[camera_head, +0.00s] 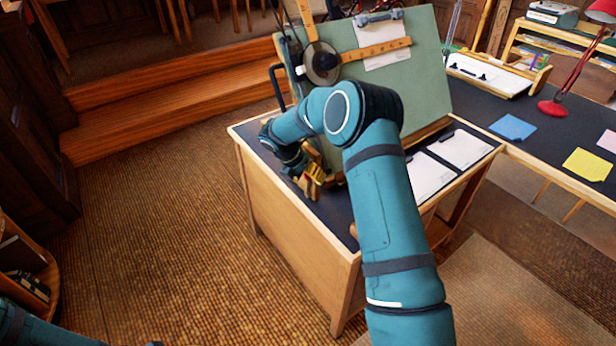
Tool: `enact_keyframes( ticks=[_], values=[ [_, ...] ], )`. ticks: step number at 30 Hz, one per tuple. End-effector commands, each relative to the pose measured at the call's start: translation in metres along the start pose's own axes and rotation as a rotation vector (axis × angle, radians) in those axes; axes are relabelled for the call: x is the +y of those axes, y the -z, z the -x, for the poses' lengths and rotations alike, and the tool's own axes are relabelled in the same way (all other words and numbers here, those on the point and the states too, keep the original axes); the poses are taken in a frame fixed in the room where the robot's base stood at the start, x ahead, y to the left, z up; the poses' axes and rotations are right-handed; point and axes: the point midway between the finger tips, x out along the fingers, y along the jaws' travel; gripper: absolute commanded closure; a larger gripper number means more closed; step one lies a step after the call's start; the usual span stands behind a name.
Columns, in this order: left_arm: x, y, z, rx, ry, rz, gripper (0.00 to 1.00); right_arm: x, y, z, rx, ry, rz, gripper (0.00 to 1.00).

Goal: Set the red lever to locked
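The drafting board (425,75) is a tilted green panel on a wooden desk with a dark top (330,215). I cannot make out the red lever; my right arm covers much of the board's lower part and the desk top in front of it. My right gripper (312,183), with yellow-gold fingers, is low over the left part of the desk top, near the board's lower left corner. It is small and partly turned away, so I cannot tell whether it is open or holds anything. A piece of my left arm shows at the bottom left; its gripper is out of view.
A drafting arm with wooden rulers (375,49) is on the board's upper left. White sheets (462,149) lie on the desk's right side. A second dark table with a red lamp (553,107), a blue note (512,127) and a yellow note (587,165) stands right. The floor left is clear.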

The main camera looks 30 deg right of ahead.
Motion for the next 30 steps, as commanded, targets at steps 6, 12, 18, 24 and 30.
enact_keyframes(
  ticks=[6, 12, 18, 24, 30],
  values=[
    [0.0, 0.0, 0.0, 0.0, 0.0, 0.0, 0.55, 0.0, 0.0, 0.0, 0.0, 0.0, 0.0, 0.58],
    [0.0, 0.0, 0.0, 0.0, 0.0, 0.0, 0.55, 0.001, 0.0, 0.001, 0.0, -0.002, 0.0, 1.0],
    [0.0, 0.0, 0.001, 0.0, 0.0, 0.0, 0.55, 0.001, 0.0, 0.001, -0.001, -0.005, 0.001, 1.0],
    [0.002, 0.0, 0.005, -0.002, 0.0, 0.0, 0.55, -0.002, 0.003, 0.001, -0.001, -0.006, 0.003, 1.0],
    [0.005, -0.001, 0.013, -0.006, 0.0, 0.001, 0.55, -0.013, 0.009, -0.003, 0.003, 0.0, 0.005, 1.0]
  ],
)
